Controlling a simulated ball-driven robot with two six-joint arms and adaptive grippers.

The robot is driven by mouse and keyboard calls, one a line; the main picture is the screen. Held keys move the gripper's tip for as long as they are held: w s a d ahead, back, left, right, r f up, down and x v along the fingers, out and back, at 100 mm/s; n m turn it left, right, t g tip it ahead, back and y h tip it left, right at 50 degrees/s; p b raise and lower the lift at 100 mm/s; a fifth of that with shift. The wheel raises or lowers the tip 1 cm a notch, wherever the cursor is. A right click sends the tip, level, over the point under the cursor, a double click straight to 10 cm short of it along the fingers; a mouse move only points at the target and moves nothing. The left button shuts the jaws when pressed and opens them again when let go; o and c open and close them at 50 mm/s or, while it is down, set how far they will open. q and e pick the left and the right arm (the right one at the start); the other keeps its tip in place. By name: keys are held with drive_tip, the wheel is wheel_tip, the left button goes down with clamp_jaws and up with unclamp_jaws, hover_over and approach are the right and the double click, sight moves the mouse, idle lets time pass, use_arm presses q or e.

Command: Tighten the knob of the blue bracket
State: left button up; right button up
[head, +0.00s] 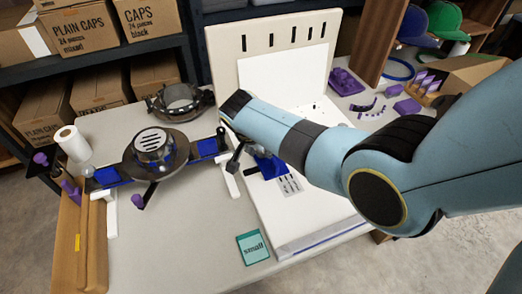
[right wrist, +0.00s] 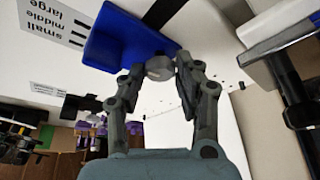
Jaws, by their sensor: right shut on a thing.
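The blue bracket (head: 268,168) sits on the white board, partly hidden behind my right arm in the head view. In the right wrist view the blue bracket (right wrist: 125,38) fills the upper middle, with a round grey knob (right wrist: 158,66) at its edge. My right gripper (right wrist: 162,76) is shut on this knob, one finger on each side. In the head view the right gripper (head: 236,158) is small and dark beside the bracket, and the knob cannot be made out there. A printed size label (right wrist: 58,25) lies beside the bracket. My left gripper is not in view.
A round machine (head: 155,148) with blue side plates stands left on the table. A dark ring fixture (head: 180,100) is behind it. A teal card reading "small" (head: 252,247) lies at the front. Purple parts (head: 346,82) are at the back right. The table's front left is mostly clear.

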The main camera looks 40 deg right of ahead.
drive_tip(key=shift+m, duration=0.3)
drive_tip(key=o, duration=1.1)
drive_tip(key=shift+o, duration=0.2)
